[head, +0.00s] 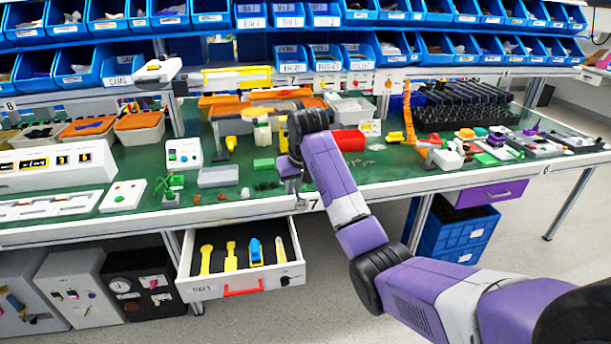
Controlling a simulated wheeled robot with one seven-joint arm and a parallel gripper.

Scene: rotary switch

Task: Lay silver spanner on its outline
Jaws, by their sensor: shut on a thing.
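My gripper (291,184) points down at the front edge of the green bench, above the right side of the open drawer. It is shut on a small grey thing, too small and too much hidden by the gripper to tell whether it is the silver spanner. The open white drawer (242,292) below has a dark lining. In it lie two yellow tool shapes, one hammer-like (205,260) and one broader (230,257), a blue and yellow shape (255,251) and a small yellow shape at the right. I cannot make out a spanner outline.
The green bench top (330,185) is crowded with bins, parts and a red box (349,140). Blue bins (170,14) line the shelf above. A purple drawer (491,193) is at the right.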

